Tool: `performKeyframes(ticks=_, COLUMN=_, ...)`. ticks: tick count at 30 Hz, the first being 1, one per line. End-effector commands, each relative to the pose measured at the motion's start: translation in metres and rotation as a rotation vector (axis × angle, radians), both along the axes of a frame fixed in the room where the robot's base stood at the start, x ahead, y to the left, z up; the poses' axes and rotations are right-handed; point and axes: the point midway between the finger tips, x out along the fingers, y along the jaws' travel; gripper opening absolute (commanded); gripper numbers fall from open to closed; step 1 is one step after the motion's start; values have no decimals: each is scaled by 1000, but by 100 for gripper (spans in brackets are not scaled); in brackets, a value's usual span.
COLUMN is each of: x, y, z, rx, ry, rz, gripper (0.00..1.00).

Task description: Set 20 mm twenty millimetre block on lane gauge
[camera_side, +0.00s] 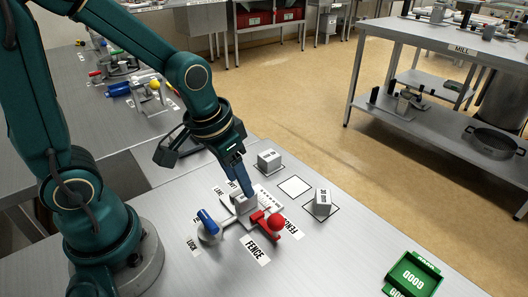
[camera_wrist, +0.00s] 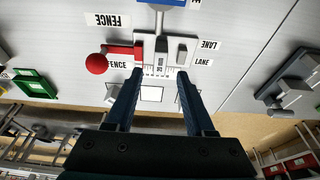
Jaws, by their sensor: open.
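A grey block (camera_side: 245,204) stands on the lane gauge (camera_side: 238,222). In the wrist view, the block (camera_wrist: 160,62) carries a small label that seems to read 20 mm and sits between the red fence part and the LANE labels. My gripper (camera_side: 247,190) is down over the gauge, pointing at the block. In the wrist view, the jaws of my gripper (camera_wrist: 159,74) are apart, with a fingertip to each side of the block. Whether either finger touches it cannot be told. The red fence knob (camera_side: 276,222) and the blue lock handle (camera_side: 207,221) are beside the block.
An empty marked square (camera_side: 295,187) lies between two other grey blocks, one behind (camera_side: 269,160) and one labelled 30 mm (camera_side: 323,201). A green GOOD bin (camera_side: 412,275) stands at the front right. The table between the bin and gauge is clear.

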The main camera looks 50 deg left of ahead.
Motion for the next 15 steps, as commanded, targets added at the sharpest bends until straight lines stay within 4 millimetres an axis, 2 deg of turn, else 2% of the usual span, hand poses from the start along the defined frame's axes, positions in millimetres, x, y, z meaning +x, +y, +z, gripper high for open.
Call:
performKeyframes(ticks=9, x=-13, y=0, z=52, rx=0, ry=-8, rz=0, gripper=54)
performKeyframes(ticks=15, x=-19, y=0, z=70, rx=-1, ry=-3, rz=0, gripper=54)
